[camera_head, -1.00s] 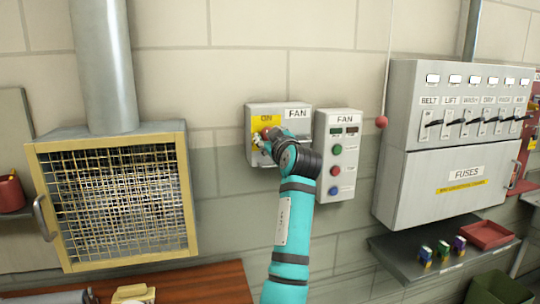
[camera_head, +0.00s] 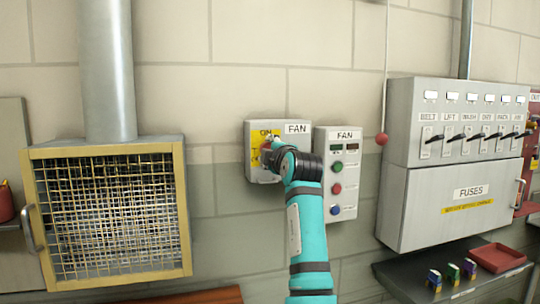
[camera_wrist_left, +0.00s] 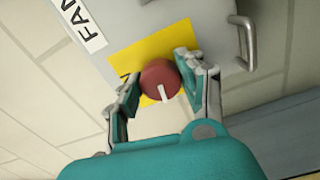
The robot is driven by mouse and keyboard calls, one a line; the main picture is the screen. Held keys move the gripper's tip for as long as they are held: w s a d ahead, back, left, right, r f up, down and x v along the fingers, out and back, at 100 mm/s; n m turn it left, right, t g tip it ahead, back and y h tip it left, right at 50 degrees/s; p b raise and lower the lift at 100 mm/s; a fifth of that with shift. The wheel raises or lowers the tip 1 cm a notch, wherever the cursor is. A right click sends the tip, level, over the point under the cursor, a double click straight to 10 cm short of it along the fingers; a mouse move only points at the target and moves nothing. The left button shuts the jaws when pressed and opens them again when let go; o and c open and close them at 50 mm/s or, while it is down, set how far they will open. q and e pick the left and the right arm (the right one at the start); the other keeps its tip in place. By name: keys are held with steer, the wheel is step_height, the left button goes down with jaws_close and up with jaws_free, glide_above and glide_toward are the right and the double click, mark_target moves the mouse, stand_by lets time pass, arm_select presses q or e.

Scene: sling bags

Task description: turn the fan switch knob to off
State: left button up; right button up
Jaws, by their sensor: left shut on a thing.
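The grey FAN switch box (camera_head: 250,165) is on the wall, with a yellow label (camera_head: 258,137) marked ON. Its round red knob (camera_wrist_left: 160,80) has a white pointer line, which points towards the bottom of the left wrist view. My left gripper (camera_wrist_left: 158,84) has one finger on each side of the knob and is shut on it. In the head view my left gripper (camera_head: 268,154) and wrist cover most of the knob and the lower right of the box. My right gripper is not in view.
A FAN button panel (camera_head: 348,205) is just right of the switch box. Further right are a lever panel (camera_head: 405,105) and a fuse cabinet (camera_head: 420,205) over a shelf. A mesh-fronted unit (camera_head: 105,215) is on the left. A metal handle (camera_wrist_left: 245,42) shows in the wrist view.

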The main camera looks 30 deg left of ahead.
arm_select(q)
steer(key=shift+f+n, duration=0.1)
steer(key=shift+n, duration=0.9)
steer(key=o, duration=1.2)
